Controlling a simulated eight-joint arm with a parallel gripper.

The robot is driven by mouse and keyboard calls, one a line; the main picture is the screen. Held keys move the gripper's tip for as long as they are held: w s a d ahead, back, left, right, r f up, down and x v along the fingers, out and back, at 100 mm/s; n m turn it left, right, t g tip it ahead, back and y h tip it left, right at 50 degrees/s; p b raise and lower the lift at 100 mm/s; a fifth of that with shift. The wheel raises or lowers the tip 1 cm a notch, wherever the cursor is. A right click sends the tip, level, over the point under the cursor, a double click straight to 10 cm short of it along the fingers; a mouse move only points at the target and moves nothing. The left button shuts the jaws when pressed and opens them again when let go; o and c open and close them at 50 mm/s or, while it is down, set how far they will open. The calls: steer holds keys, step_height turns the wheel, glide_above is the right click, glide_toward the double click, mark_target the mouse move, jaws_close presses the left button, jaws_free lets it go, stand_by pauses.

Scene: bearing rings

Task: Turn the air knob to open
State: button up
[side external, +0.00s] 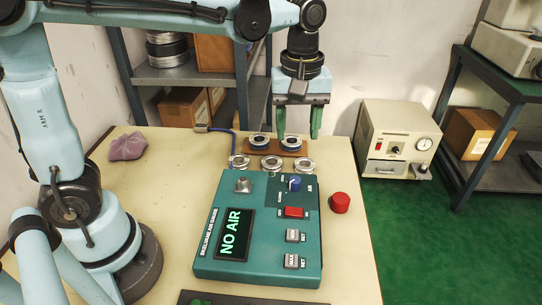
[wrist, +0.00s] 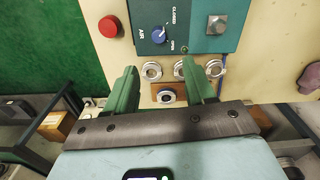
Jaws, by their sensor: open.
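The blue air knob (side external: 295,184) stands on the dark upper right part of the teal gauge box (side external: 214,262). The box's display reads "NO AIR". In the wrist view the knob (wrist: 158,35) shows a white pointer mark, with the labels "CLOSED" and "OPEN" beside it. I cannot tell surely which label the mark points at. My gripper (side external: 298,130) is open and empty, fingers pointing down, above and behind the box, over the rings. In the wrist view my gripper (wrist: 160,73) has its fingers wide apart, and the knob lies beyond their tips. Nothing touches the knob.
Several metal rings (side external: 271,164) lie behind the box, some on a brown wooden block (side external: 277,151). A red button (side external: 340,203) stands right of the box. A pink cloth (side external: 127,146) lies at the table's left. A blue hose runs behind the box. The air above the box is clear.

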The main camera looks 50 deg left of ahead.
mark_target(295, 180)
steer(key=shift+n+g, duration=0.3)
steer(key=f, duration=1.2)
steer(key=shift+d+f, duration=0.1)
steer(key=shift+d, duration=0.1)
jaws_close()
